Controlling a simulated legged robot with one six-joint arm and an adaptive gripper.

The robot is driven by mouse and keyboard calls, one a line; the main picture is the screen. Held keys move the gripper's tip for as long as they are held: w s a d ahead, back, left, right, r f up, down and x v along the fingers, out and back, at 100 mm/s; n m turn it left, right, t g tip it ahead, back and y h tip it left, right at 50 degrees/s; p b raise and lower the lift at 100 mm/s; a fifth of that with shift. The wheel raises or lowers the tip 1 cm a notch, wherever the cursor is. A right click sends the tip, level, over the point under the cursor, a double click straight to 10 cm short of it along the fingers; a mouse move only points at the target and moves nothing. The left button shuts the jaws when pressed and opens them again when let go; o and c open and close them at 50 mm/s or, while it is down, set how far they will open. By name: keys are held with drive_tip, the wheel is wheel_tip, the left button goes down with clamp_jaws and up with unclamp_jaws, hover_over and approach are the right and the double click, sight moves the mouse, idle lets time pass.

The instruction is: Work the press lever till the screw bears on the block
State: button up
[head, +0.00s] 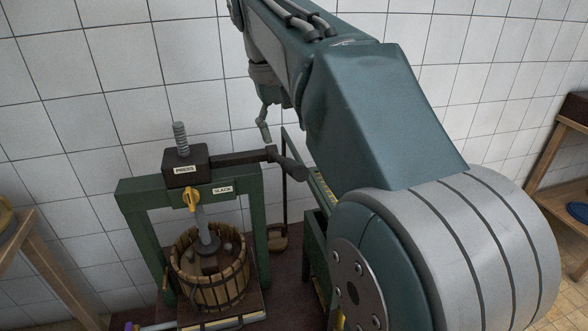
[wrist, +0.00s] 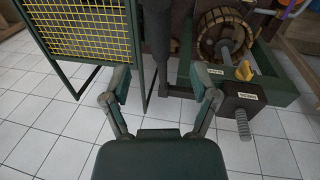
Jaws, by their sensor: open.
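The green press (head: 133,200) stands against the tiled wall. Its dark head, marked PRESS (head: 185,165), carries a threaded screw (head: 181,138). A yellow pointer (head: 191,200) hangs beside the SLACK label. The screw's round foot (head: 207,246) is inside the slatted basket (head: 212,297), above a dark block (head: 210,266); I cannot tell whether they touch. The lever (head: 240,157) runs right from the head to a dark grip (head: 290,170). My gripper (head: 265,130) is open and empty above the lever. In the wrist view the grip (wrist: 158,45) shows beyond my fingers (wrist: 165,88).
A green cage with yellow mesh (wrist: 85,18) stands close beside the lever. A wooden table (head: 40,255) is at the left, and a wooden stand (head: 555,150) at the far right.

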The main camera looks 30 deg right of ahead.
sight(293, 162)
drive_tip(key=f, duration=0.3)
drive_tip(key=d+f, duration=0.1)
drive_tip(key=f, duration=0.5)
drive_tip(key=shift+s+d, duration=0.15)
drive_tip(key=shift+d, duration=0.2)
clamp_jaws()
